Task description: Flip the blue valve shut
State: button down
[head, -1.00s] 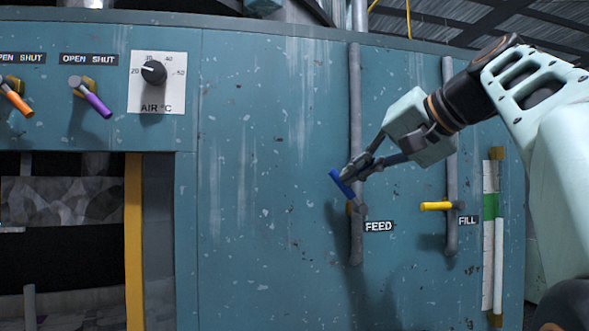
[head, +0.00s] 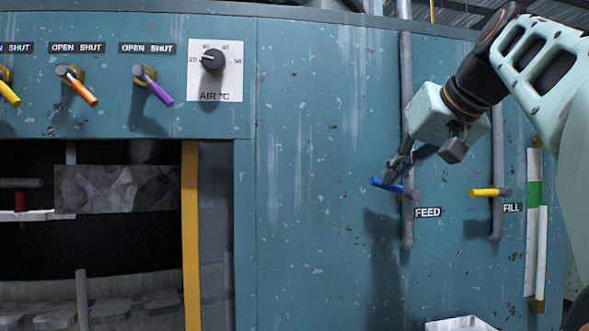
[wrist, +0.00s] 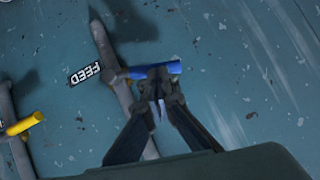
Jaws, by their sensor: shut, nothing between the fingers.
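The blue valve handle (head: 394,186) sits on the vertical grey FEED pipe (head: 406,110). It now lies close to crosswise to the pipe, pointing left with a slight upward tilt at its free end. My gripper (head: 398,176) is at the handle from above, its fingers shut and empty. In the wrist view the blue handle (wrist: 172,68) passes just beyond the fingertips (wrist: 157,82), which appear to touch it or lie very close. The handle's middle is partly hidden by the fingers there.
A yellow handle (head: 490,192) lies crosswise on the FILL pipe (head: 497,140) to the right. A level gauge (head: 535,220) stands further right. Yellow, orange (head: 83,92) and purple (head: 158,90) levers and an air dial (head: 213,60) are at upper left. The panel left of FEED is clear.

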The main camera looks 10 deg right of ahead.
jog(key=shift+a+f, duration=0.4)
jog(key=shift+f, duration=0.2)
jog(key=shift+f+b, duration=0.1)
jog(key=shift+b, duration=0.2)
